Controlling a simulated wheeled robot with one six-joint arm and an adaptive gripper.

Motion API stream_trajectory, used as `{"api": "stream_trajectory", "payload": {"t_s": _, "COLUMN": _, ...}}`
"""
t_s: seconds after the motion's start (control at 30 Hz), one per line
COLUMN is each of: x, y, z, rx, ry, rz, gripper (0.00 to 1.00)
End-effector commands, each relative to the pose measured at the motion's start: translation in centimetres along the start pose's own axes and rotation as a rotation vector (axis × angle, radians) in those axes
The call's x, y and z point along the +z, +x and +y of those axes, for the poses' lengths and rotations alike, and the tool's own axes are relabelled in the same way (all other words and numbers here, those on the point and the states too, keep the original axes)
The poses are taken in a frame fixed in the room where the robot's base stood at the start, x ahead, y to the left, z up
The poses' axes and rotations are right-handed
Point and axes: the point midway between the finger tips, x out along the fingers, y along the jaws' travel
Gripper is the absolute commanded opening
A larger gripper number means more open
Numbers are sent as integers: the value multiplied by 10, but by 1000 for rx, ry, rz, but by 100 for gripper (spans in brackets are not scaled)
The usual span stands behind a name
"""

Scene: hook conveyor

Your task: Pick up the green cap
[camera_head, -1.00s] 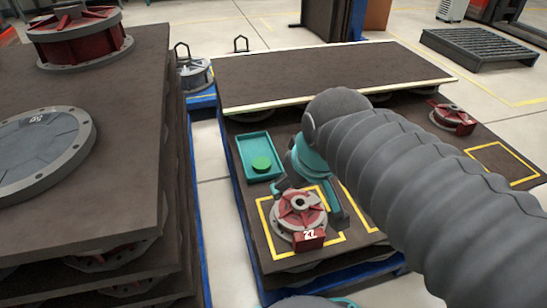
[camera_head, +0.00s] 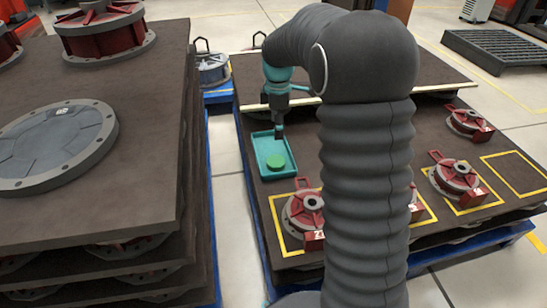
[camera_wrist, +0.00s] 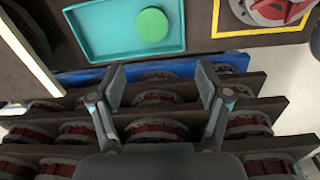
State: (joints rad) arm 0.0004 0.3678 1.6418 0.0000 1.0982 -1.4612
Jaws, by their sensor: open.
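In the wrist view the cap (camera_wrist: 152,24) shows at the top, in the tray (camera_wrist: 92,42). My gripper (camera_head: 279,132) hangs over the far end of the tray in the head view, above and beyond the cap. In the wrist view my gripper (camera_wrist: 160,85) has its two fingers spread wide with nothing between them. The cap lies ahead of the fingertips, apart from them.
A red-and-grey flanged part (camera_head: 305,211) sits in a yellow square near the tray. More such parts (camera_head: 456,178) stand to the right, partly behind my arm. A raised dark board (camera_head: 408,75) lies behind the tray. A tall stack of boards (camera_head: 140,160) stands left.

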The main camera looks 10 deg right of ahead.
Motion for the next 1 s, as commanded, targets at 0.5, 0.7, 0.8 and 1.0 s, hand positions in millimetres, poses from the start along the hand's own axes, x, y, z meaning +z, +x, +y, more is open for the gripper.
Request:
{"api": "stream_trajectory", "payload": {"t_s": 0.5, "x": -2, "y": 71, "z": 17, "rx": -37, "ry": -112, "rz": -2, "gripper": 76}}
{"api": "stream_trajectory", "payload": {"t_s": 0.7, "x": -2, "y": 100, "z": 16, "rx": -36, "ry": -111, "rz": -2, "gripper": 76}}
{"api": "stream_trajectory", "payload": {"t_s": 0.8, "x": -2, "y": 107, "z": 16, "rx": -35, "ry": -111, "rz": -2, "gripper": 76}}
{"api": "stream_trajectory", "payload": {"t_s": 1.0, "x": -2, "y": 116, "z": 16, "rx": -35, "ry": -110, "rz": -2, "gripper": 76}}
